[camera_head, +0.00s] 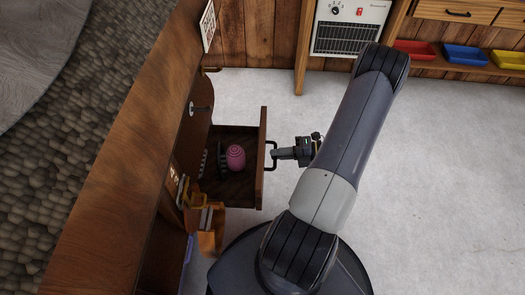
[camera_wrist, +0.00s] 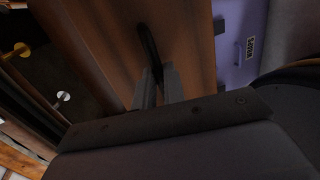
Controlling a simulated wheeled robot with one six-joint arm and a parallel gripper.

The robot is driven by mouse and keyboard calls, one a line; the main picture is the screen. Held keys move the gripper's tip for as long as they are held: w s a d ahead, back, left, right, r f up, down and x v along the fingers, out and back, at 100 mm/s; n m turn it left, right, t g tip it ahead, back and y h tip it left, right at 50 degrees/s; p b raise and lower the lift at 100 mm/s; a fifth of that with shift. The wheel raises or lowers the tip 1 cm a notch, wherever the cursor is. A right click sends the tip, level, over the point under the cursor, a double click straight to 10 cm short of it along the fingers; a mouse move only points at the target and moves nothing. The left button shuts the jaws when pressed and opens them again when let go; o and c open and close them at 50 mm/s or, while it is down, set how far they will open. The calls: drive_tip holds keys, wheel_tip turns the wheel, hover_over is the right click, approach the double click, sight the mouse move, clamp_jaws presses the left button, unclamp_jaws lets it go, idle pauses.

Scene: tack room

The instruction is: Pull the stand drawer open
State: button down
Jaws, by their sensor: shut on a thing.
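The stand drawer (camera_head: 237,190) is pulled out from the wooden stand in the head view. A pink ribbed object (camera_head: 235,157) and dark brush-like items lie inside it. The drawer front also shows in the wrist view (camera_wrist: 100,55). Its dark handle (camera_head: 271,146) is a bar on the outer face, seen in the wrist view (camera_wrist: 149,45) as a dark curved bar. My gripper (camera_head: 277,154) is at the handle, and in the wrist view its two fingers (camera_wrist: 159,84) are shut on the handle. The part of the handle between the fingers is hidden.
A heater (camera_head: 349,38) stands at the back wall beside a shelf with red (camera_head: 415,50), blue (camera_head: 464,57) and yellow (camera_head: 508,60) bins. A purple box (camera_wrist: 240,50) is near the drawer in the wrist view. Pale floor (camera_head: 440,190) on the right is clear.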

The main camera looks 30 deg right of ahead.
drive_tip(key=f+v, duration=0.1)
drive_tip(key=v, duration=0.6)
drive_tip(key=shift+s+d+f, duration=0.3)
drive_tip(key=shift+d, duration=0.05)
drive_tip(key=c, duration=1.5)
unclamp_jaws()
drive_tip(key=p+v, duration=0.1)
drive_tip(key=v, duration=1)
drive_tip(key=shift+w+a, duration=0.1)
drive_tip(key=shift+w, duration=0.05)
